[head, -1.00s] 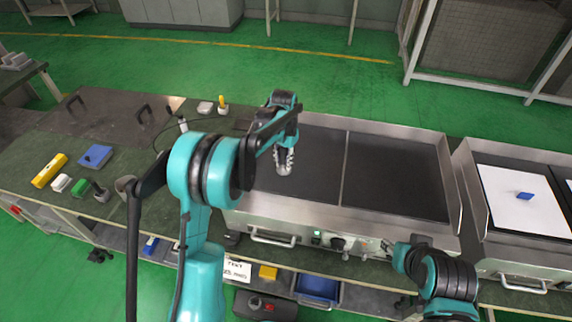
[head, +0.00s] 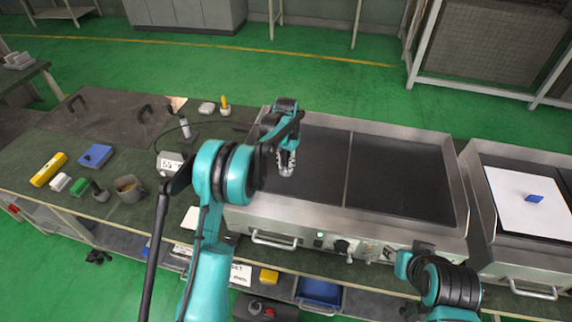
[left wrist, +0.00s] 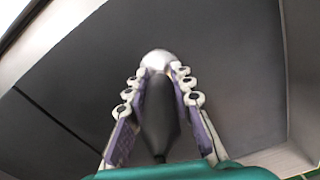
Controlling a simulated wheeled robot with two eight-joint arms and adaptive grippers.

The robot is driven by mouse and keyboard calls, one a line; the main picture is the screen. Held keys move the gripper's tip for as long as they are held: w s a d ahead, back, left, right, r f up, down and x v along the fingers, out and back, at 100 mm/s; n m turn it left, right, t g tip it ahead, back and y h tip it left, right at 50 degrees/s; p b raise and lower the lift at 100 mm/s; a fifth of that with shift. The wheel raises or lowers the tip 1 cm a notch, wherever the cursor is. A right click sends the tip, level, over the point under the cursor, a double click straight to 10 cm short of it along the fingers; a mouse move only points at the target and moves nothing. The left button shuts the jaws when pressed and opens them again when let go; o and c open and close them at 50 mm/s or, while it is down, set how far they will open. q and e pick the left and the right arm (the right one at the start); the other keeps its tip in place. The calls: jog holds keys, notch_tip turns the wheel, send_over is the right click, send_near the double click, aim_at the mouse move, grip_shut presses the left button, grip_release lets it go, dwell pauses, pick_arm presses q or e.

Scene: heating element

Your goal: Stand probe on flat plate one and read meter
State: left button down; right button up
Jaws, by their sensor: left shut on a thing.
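My left gripper (head: 286,168) is over the left dark plate (head: 313,152) of the steel double griddle, near its left side. In the left wrist view my left gripper (left wrist: 160,100) is shut on the black probe (left wrist: 160,118), which lies between the two fingers. A pale rounded end shows beyond it above the dark plate (left wrist: 225,60). I cannot tell whether the tip touches the plate. The meter (head: 171,163) stands on the bench left of my left arm, with a white display that seems to read 55. My right arm shows at lower right, its gripper not clearly visible.
The right dark plate (head: 400,178) is bare. A second griddle (head: 478,180) carries a white sheet with a blue block (head: 535,198). On the bench at left are a yellow block (head: 48,170), a blue box (head: 95,156) and a grey cup (head: 129,188).

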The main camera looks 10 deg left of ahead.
pick_arm(q)
jog(key=c, duration=1.3)
grip_release()
jog(key=shift+f, duration=0.2)
